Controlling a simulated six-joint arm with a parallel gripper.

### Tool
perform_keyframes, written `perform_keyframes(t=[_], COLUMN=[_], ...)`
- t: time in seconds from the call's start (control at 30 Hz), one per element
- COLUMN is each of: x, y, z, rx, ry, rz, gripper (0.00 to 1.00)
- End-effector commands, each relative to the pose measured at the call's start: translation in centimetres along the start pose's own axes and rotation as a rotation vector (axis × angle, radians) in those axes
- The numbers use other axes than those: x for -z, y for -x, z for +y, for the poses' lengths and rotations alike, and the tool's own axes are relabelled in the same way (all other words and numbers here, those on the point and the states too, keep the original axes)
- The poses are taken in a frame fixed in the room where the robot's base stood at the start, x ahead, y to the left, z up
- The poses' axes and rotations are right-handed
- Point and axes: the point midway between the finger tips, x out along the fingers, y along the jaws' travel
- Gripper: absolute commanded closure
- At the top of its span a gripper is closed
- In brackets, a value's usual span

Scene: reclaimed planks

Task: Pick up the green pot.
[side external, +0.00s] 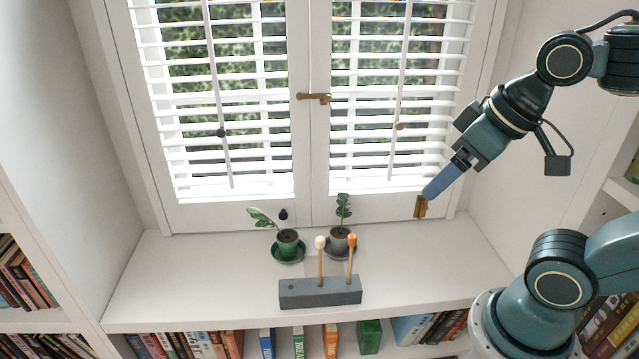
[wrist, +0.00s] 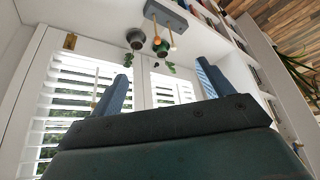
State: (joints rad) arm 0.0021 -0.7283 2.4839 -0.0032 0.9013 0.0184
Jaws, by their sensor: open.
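The green pot (side external: 288,240) holds a leafy plant and stands upright on a green saucer (side external: 288,256) on the white sill. It also shows in the wrist view (wrist: 160,46), beyond my fingers and toward the top. My gripper (side external: 430,192) is up to the right of the pot, well apart from it, near the right window frame. In the wrist view its two blue fingers (wrist: 165,84) are spread, with nothing held between them.
A grey pot (side external: 339,239) with a plant stands just right of the green pot on a dark saucer. A grey block (side external: 320,292) with two upright round-headed sticks is in front. The shuttered window (side external: 310,150) rises behind. The sill (side external: 190,280) is clear at left.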

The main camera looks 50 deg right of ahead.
Motion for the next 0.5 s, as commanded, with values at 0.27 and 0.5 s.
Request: perform_keyframes(t=[0.27, 0.5], x=[-0.60, -0.57], y=[-0.01, 0.00], z=[0.03, 0.03], rx=[-0.001, -0.001], ry=[0.020, 0.018], rz=[0.007, 0.007], gripper=[0.22, 0.22])
